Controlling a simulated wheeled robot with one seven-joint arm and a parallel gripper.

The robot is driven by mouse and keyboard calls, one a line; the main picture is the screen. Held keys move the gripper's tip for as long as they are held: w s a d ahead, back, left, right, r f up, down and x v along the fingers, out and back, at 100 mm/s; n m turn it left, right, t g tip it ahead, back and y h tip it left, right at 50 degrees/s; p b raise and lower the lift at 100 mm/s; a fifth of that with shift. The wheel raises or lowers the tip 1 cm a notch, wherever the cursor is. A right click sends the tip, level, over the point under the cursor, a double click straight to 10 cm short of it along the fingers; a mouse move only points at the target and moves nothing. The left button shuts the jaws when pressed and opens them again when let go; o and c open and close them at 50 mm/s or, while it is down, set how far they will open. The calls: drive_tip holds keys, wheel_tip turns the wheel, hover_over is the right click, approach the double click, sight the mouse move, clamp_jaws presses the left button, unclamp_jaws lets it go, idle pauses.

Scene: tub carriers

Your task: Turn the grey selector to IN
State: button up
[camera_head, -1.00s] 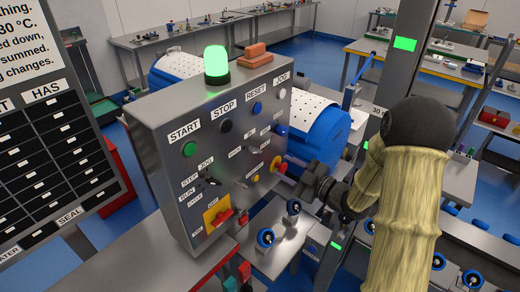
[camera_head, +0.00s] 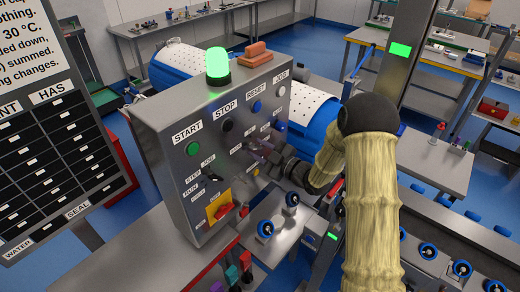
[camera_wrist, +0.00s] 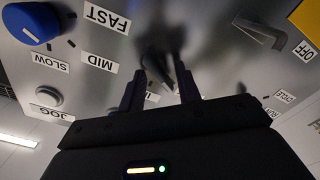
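The grey control panel (camera_head: 190,110) stands in front of me. My gripper (camera_head: 262,152) is at its face, right of centre, and covers part of the middle controls. In the wrist view its two fingers (camera_wrist: 158,88) are apart. A dark, blurred selector lever (camera_wrist: 162,45) shows just beyond and between the fingertips; I cannot tell whether they touch it. A label (camera_wrist: 151,97) beside it is partly hidden and unreadable, so its pointing direction against IN is not clear.
The blue knob (camera_wrist: 32,22) has FAST, MID and SLOW labels. Another lever selector (camera_wrist: 262,32) is on the other side, near a yellow plate (camera_wrist: 308,20). The red switch (camera_head: 222,210) is low on the panel. A green lamp (camera_head: 217,62) is lit on top.

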clamp_jaws()
drive_tip(key=shift+m+b, duration=0.35)
drive_tip(key=shift+m, duration=0.15)
drive_tip(key=shift+m+b, duration=0.4)
drive_tip(key=shift+m, duration=0.1)
drive_tip(key=m+b, duration=0.1)
drive_tip(key=m, duration=0.6)
drive_tip(key=shift+w+d+r+b, duration=0.1)
drive_tip(key=shift+b, duration=0.2)
drive_tip(key=shift+m, duration=1.5)
